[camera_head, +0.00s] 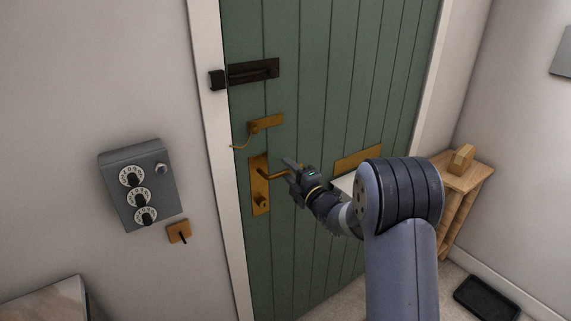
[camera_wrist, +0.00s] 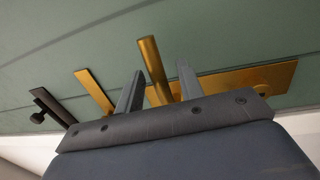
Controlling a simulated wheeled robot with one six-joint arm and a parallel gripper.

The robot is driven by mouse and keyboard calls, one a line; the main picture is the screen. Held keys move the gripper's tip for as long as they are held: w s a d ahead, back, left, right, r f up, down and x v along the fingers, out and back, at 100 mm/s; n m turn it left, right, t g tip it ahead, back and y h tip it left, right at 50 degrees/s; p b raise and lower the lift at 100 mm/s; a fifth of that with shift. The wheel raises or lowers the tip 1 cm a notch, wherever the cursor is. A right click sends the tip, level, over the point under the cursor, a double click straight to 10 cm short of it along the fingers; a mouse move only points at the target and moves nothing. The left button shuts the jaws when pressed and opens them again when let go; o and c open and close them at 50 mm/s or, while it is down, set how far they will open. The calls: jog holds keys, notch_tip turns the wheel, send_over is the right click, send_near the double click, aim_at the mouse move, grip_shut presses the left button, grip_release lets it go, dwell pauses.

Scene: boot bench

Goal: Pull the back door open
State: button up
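The green plank back door (camera_head: 320,60) stands in its white frame and looks closed. A brass handle plate (camera_head: 260,190) with a lever handle (camera_head: 272,176) is on its left side. My gripper (camera_head: 290,168) is at the lever's free end. In the wrist view, the lever (camera_wrist: 153,68) stands between the two spread fingers of my gripper (camera_wrist: 160,74), with gaps showing at both sides. Contact cannot be made out. Whether the bolt is engaged is unclear.
A grey box with several dials (camera_head: 138,185) and a small brass-coloured plate (camera_head: 179,231) are on the left wall. A brass letter plate (camera_head: 357,159) is on the door. A wooden stand (camera_head: 470,178) and black tray (camera_head: 486,299) are at right.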

jog(key=shift+x, duration=1.1)
jog(key=shift+c, duration=0.5)
grip_shut()
